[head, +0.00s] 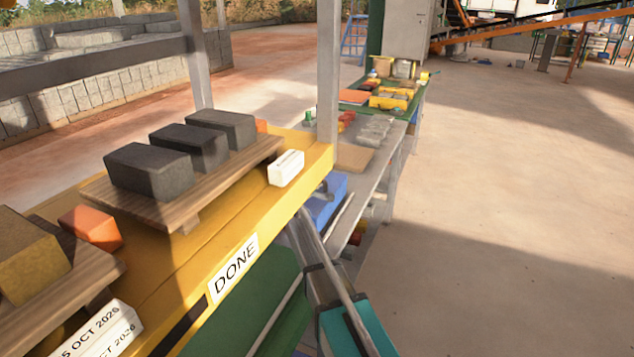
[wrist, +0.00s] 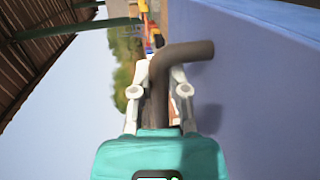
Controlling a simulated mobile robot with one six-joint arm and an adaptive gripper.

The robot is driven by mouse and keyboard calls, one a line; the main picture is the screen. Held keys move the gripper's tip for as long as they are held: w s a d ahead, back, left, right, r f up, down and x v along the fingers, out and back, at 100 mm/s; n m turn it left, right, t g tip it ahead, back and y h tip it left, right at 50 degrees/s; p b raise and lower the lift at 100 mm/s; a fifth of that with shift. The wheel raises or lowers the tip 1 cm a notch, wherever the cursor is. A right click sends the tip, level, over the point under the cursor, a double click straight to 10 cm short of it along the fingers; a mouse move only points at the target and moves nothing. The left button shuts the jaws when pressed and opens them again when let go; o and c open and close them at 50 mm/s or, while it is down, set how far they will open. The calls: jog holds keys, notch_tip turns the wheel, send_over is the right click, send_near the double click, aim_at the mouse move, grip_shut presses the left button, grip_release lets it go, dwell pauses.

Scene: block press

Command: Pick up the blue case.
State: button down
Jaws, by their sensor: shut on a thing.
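The blue case shows in the wrist view as a broad blue face (wrist: 255,95) filling the right side, with a dark bent handle (wrist: 190,50) joined to it. My gripper (wrist: 158,92) has its pale fingers on either side of this handle and is shut on it. In the head view the blue case (head: 325,208) is partly seen beyond the yellow shelf's end, beside the grey bench. The shelf and my arm hide part of it there. My gripper is not clear in the head view. I cannot tell whether the case is resting or raised.
A yellow shelf marked DONE (head: 232,268) carries dark blocks on a wooden pallet (head: 185,205), an orange block (head: 90,227) and white date stamps (head: 286,168). The grey bench (head: 385,155) beyond holds small items. Open floor (head: 500,200) lies to the right.

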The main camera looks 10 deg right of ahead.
jog(key=shift+r+p, duration=0.35)
jog(key=shift+r, duration=0.3)
jog(key=s+r+p, duration=1)
jog(key=s, duration=0.4)
jog(key=shift+d+r, duration=0.15)
jog(key=shift+d, duration=0.15)
jog(key=shift+s, duration=0.1)
